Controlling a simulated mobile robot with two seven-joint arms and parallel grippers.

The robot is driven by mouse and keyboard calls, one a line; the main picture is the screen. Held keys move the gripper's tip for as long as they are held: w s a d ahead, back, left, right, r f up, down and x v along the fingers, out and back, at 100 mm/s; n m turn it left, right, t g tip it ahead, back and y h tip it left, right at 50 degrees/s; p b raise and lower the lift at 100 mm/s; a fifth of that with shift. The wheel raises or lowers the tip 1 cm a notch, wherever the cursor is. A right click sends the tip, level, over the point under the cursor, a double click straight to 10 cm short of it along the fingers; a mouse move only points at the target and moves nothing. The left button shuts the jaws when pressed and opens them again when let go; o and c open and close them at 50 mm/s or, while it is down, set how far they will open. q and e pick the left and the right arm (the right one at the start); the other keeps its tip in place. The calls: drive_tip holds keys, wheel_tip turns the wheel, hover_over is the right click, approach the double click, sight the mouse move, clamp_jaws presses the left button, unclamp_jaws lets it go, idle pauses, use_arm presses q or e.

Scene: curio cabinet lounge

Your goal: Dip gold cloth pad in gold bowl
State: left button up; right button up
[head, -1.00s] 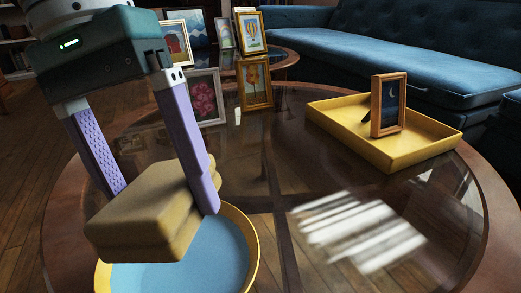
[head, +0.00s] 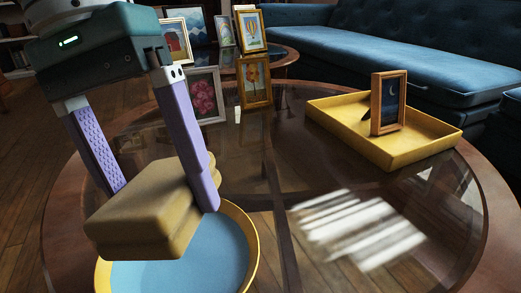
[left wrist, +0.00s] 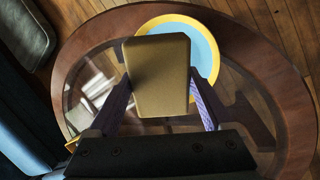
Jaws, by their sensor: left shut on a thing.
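My left gripper (head: 148,160) is shut on the gold cloth pad (head: 140,222), a thick tan-gold block, with one purple finger on each side. The pad is held level above the gold bowl (head: 252,250), which has a yellow rim and light blue inside. The pad hides part of the bowl's far side. In the left wrist view, the pad (left wrist: 160,72) lies between the fingers and covers much of the bowl (left wrist: 205,50). The pad appears apart from the blue surface. My right gripper is not in view.
The bowl stands on a round glass-topped wooden table (head: 260,185). A yellow tray (head: 420,155) with a small framed moon picture (head: 389,103) is at the right. Several picture frames stand at the back, including a pink flower one (head: 205,95). A blue sofa (head: 400,45) is beyond.

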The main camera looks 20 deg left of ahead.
sight(163, 184)
use_arm(q)
drive_tip(key=shift+r, duration=0.1)
drive_tip(key=shift+r+p, duration=1.7)
drive_tip(key=shift+r, duration=0.7)
